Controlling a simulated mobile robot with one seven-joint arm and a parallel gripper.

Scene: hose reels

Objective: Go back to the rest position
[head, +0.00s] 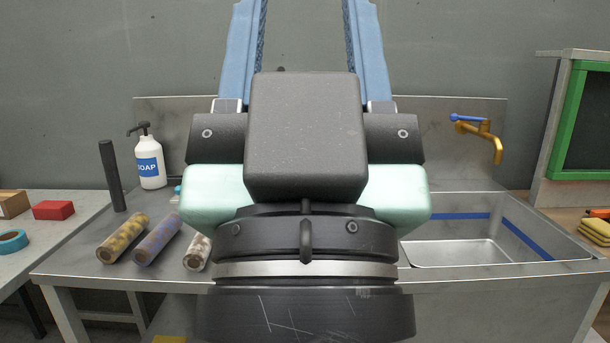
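My gripper (305,12) fills the middle of the head view, pointing up in front of the sink counter. Its two blue fingers stand wide apart, with only grey wall showing between them, so it is open and appears empty. The fingertips reach the top edge of the picture. The dark gripper body and wrist hide the middle of the counter (110,262).
On the counter's left are a soap bottle (149,158), a dark upright cylinder (112,176) and several stained rolls (124,239). The sink basin (458,252) and brass tap (486,138) are right. A red block (53,210) and blue tape roll (12,241) lie far left.

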